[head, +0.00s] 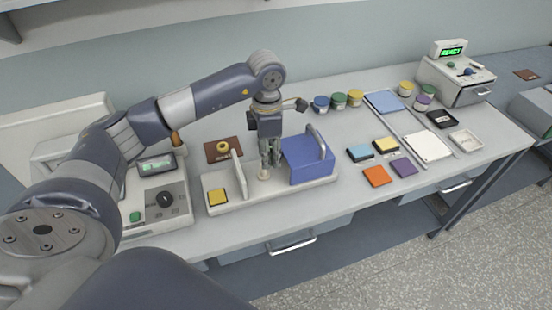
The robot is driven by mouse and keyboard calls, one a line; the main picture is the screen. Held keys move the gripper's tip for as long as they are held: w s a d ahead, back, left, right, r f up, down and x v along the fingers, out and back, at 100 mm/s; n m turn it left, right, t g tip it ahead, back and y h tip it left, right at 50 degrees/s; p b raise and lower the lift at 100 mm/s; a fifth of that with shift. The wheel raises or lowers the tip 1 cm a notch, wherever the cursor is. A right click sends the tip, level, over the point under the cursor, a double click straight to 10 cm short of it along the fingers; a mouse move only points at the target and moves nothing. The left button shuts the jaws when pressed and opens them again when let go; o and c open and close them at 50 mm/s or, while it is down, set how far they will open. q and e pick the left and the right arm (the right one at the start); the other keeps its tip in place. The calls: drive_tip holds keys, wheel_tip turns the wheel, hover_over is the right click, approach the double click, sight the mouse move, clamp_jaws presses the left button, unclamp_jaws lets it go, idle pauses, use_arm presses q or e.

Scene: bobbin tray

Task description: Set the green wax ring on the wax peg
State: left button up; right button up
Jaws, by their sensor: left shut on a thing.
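My left gripper (270,163) points straight down over the white tray (300,192), between its upright white plate and the blue block. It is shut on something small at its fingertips. A small cream knob-like piece (264,175) shows right at the tips, but I cannot tell whether it is the held thing. A brown square board (213,155) behind the tray bears a yellowish ring-shaped piece (222,147), left of the gripper. I cannot clearly make out a green ring or tell which part is the wax peg. My right gripper is not in view.
A device with a display (157,205) stands left. Jars (339,100) stand behind. Coloured squares (377,176) lie right, near the front edge.

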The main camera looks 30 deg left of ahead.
use_arm(q)
drive_tip(key=a+f+n, duration=0.1)
drive_tip(key=n, duration=0.1)
drive_tip(key=w+a+f+n, duration=0.1)
drive_tip(key=n, duration=0.1)
drive_tip(key=shift+w+a+f+n+p, duration=0.1)
drive_tip(key=shift+a+f+n+p, duration=0.15)
drive_tip(key=shift+a+n+p, duration=0.1)
drive_tip(key=shift+a+f+n, duration=0.2)
drive_tip(key=shift+f+n, duration=0.1)
drive_tip(key=shift+n, duration=0.05)
drive_tip(key=shift+w+f+b, duration=0.1)
drive_tip(key=shift+f+b, duration=0.3)
drive_tip(key=shift+f, duration=0.05)
drive_tip(key=shift+f+b, duration=0.8)
drive_tip(key=shift+f, duration=0.7)
drive_tip(key=shift+f+b, duration=1.05)
drive_tip(key=shift+b, duration=0.05)
drive_tip(key=o, duration=1)
drive_tip(key=shift+r, duration=0.1)
drive_tip(key=shift+r, duration=0.1)
